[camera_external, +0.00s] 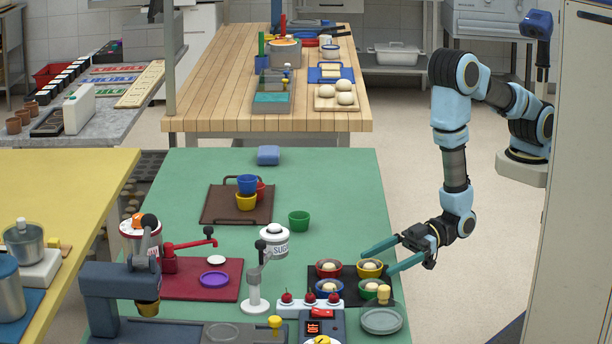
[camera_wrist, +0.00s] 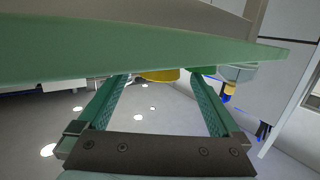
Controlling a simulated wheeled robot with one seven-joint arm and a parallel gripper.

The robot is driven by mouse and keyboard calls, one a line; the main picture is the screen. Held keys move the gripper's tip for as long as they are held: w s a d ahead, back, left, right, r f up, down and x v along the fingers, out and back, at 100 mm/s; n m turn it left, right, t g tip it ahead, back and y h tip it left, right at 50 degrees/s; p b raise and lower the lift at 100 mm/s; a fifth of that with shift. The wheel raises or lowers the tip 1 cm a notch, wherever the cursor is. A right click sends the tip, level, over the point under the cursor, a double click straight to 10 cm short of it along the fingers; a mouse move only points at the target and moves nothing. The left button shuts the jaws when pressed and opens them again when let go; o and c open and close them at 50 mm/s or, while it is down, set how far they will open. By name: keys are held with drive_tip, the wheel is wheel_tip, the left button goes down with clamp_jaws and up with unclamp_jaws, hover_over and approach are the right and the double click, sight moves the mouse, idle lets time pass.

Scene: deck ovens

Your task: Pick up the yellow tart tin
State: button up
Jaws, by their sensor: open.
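A yellow tin (camera_external: 370,273) with a pale ball in it sits at the back right of a dark tray (camera_external: 350,276) on the green table. My gripper (camera_external: 376,264) is open, with one finger on each side of this tin in the outside view. In the wrist view, a yellow rounded thing (camera_wrist: 158,75) shows between the far ends of my open fingers (camera_wrist: 157,80), partly cut off by the green band. Whether the fingers touch it cannot be told. Another yellow tin (camera_external: 245,203) stands on a brown tray, under a blue one.
A red tin (camera_external: 328,271), a blue tin (camera_external: 328,290) and a green tin (camera_external: 372,293) share the dark tray. A grey plate (camera_external: 381,321) and a white stand with red cherries (camera_external: 309,307) are in front. A green cup (camera_external: 299,221) stands farther back.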

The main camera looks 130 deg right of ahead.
drive_tip(key=shift+x, duration=1.3)
drive_tip(key=shift+c, duration=0.4)
drive_tip(key=shift+r, duration=0.1)
drive_tip(key=c, duration=1.3)
